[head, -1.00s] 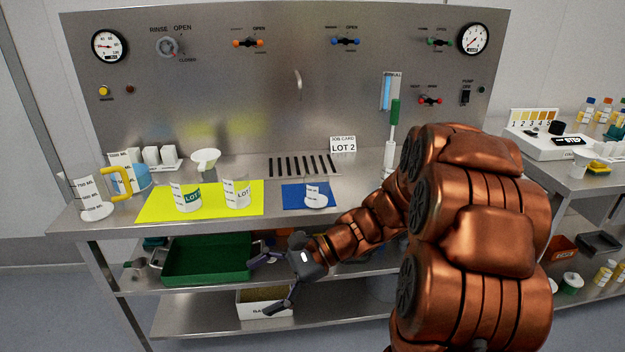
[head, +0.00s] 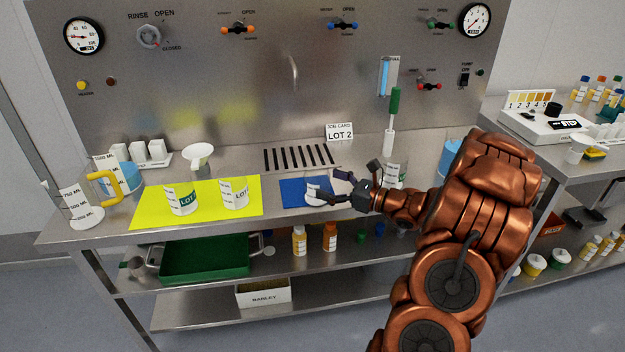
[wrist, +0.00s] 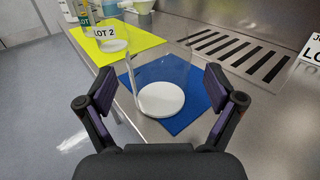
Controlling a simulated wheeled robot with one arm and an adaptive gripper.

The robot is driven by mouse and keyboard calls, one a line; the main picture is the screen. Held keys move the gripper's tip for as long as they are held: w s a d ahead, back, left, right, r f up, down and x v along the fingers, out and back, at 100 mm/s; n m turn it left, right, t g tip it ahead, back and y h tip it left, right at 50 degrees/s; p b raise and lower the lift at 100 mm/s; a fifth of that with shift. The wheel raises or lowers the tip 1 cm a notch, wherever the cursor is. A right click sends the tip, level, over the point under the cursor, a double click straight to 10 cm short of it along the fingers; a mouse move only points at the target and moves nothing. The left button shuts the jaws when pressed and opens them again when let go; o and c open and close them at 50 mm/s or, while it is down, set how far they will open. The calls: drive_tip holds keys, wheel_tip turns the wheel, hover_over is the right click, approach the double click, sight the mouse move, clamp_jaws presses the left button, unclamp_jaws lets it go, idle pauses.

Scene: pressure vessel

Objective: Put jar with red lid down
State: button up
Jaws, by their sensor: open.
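I see no jar with a red lid for certain. A clear, open glass vessel with a white bottom (wrist: 160,98) stands upright on the blue mat (wrist: 205,107); it also shows in the head view (head: 313,190). My gripper (wrist: 160,90) is open, its fingers to either side of the vessel's near part in the wrist view. In the head view my gripper (head: 324,188) is at the right side of the vessel, low over the mat. Whether the fingers touch the glass I cannot tell. Nothing is held.
Two LOT-labelled beakers (head: 182,198) stand on the yellow mat (head: 150,208). A yellow-handled jug (head: 78,205) is at the left. A slotted drain (head: 300,157) and job card (head: 340,131) are behind. Bottles (head: 299,242) and a green tray (head: 205,262) sit on the shelf below.

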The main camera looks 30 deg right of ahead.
sight(309, 176)
drive_tip(key=shift+p+x, duration=1.05)
drive_tip(key=shift+x, duration=2.15)
drive_tip(key=shift+r, duration=0.1)
drive_tip(key=shift+s, duration=0.1)
drive_tip(key=c, duration=1.3)
drive_tip(key=shift+o, duration=0.2)
drive_tip(key=shift+r, duration=0.1)
